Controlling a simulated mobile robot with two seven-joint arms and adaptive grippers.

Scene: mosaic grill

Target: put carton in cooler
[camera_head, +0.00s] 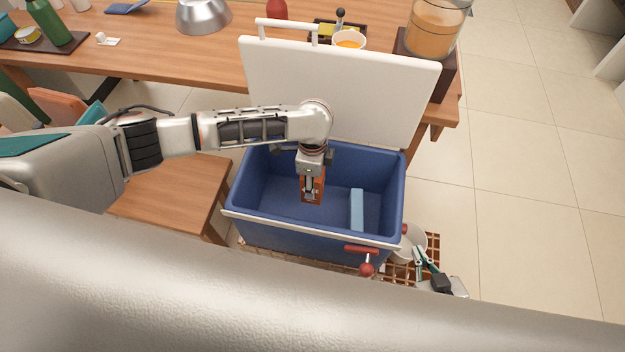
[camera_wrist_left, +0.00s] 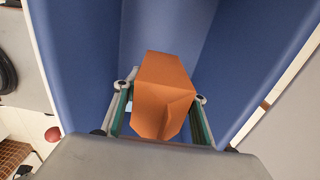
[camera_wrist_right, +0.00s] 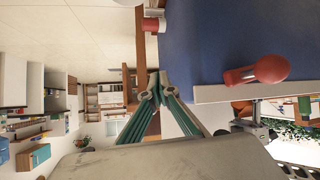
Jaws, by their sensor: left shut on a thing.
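The orange carton (camera_head: 312,190) is held upright inside the open blue cooler (camera_head: 300,244), above its floor. My left gripper (camera_head: 312,178) reaches down into the cooler and is shut on the carton. In the left wrist view the carton (camera_wrist_left: 162,80) sits between both fingers, with the cooler's blue walls (camera_wrist_left: 75,70) around it. The cooler's white lid (camera_head: 335,90) stands open at the back. My right gripper (camera_head: 418,257) is outside the cooler, near its front right corner. In the right wrist view its fingertips (camera_wrist_right: 155,87) meet with nothing between them.
A light blue block (camera_head: 357,210) lies in the cooler's right part. A red latch (camera_head: 362,250) sticks out at the front rim. A wooden table (camera_head: 150,62) with several items stands behind, and a wooden stool (camera_head: 170,195) stands left. Tiled floor is free at right.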

